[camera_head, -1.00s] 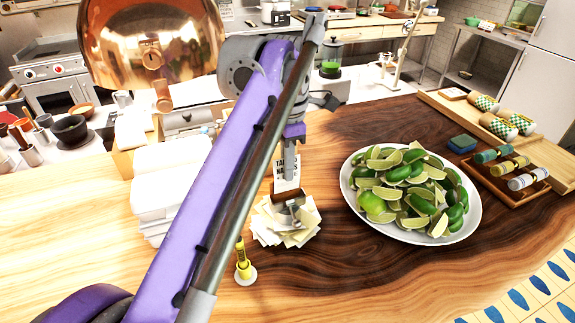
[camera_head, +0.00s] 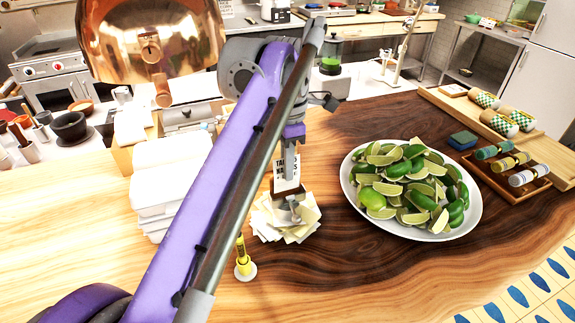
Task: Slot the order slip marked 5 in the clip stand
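A loose pile of cream paper slips (camera_head: 268,225) lies on the wooden counter; no number on any slip is readable. My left gripper (camera_head: 289,212) points down at the middle of this pile, at or just above it. Its fingers are small and partly hidden, so I cannot tell whether they are open or hold a slip. A small yellow upright piece on a round white base (camera_head: 246,272) stands in front of the pile, partly behind my purple arm; I cannot tell whether it is the clip stand. My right gripper is out of view.
A white plate (camera_head: 352,193) of limes stands right of the pile. A printed card (camera_head: 281,181) stands behind the gripper. White stacked boxes (camera_head: 158,190) stand at left. A wooden tray (camera_head: 506,188) with rolled items is at right. A copper lamp shade (camera_head: 110,40) hangs at upper left.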

